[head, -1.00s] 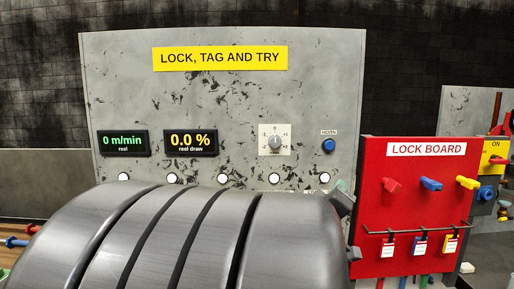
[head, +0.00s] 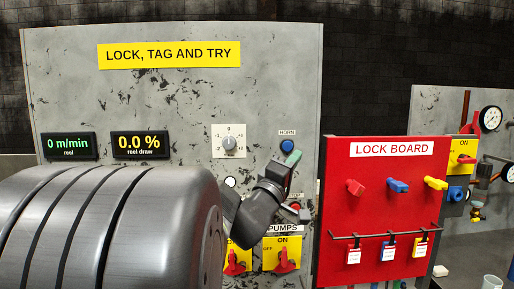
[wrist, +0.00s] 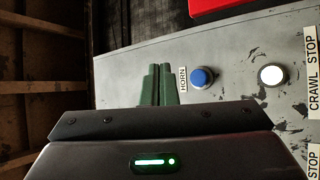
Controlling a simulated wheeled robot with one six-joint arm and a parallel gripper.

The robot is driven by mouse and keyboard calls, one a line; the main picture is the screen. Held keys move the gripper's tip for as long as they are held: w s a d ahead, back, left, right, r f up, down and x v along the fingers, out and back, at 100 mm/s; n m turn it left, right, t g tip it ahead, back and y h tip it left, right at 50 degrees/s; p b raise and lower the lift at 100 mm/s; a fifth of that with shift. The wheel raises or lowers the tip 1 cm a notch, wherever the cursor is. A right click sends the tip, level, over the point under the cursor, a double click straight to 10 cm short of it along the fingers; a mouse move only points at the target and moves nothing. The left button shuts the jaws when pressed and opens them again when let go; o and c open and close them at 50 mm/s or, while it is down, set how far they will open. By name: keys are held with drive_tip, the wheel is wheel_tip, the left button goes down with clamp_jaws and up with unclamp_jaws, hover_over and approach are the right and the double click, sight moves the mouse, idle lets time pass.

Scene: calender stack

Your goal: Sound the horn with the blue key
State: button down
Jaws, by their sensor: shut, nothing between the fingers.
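The blue horn key (head: 287,145) is a round button on the grey panel, under a small HORN label. My gripper (head: 293,158) is just below and slightly right of it in the head view, with its green fingers together and empty. In the wrist view, the green fingertips (wrist: 159,70) point toward the panel. The blue key (wrist: 202,78) is to their right there, with the HORN label between. The fingers look apart from the key; their gap to the panel is hard to judge.
The red lock board (head: 336,200) stands right of the gripper, with coloured locks and hanging tags. Yellow pump switches (head: 282,251) are below the gripper. A rotary dial (head: 229,145) is left of the key. A white button (wrist: 271,75) is right of it in the wrist view.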

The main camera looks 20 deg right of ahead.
approach(291, 144)
drive_tip(key=d+r, duration=0.3)
drive_tip(key=d, duration=0.1)
drive_tip(key=shift+w+d+p, duration=0.2)
drive_tip(key=shift+w+p, duration=0.2)
drive_tip(key=shift+w, duration=0.4)
idle(1.4)
drive_tip(key=shift+w+d+p, duration=0.1)
drive_tip(key=shift+w+p, duration=0.2)
drive_tip(key=shift+w, duration=0.15)
drive_tip(key=shift+w+d+p, duration=0.15)
drive_tip(key=shift+w+p, duration=0.15)
drive_tip(key=shift+w, duration=0.2)
idle(0.5)
drive_tip(key=shift+s, duration=0.2)
drive_tip(key=shift+s+a, duration=0.25)
drive_tip(key=shift+s, duration=0.5)
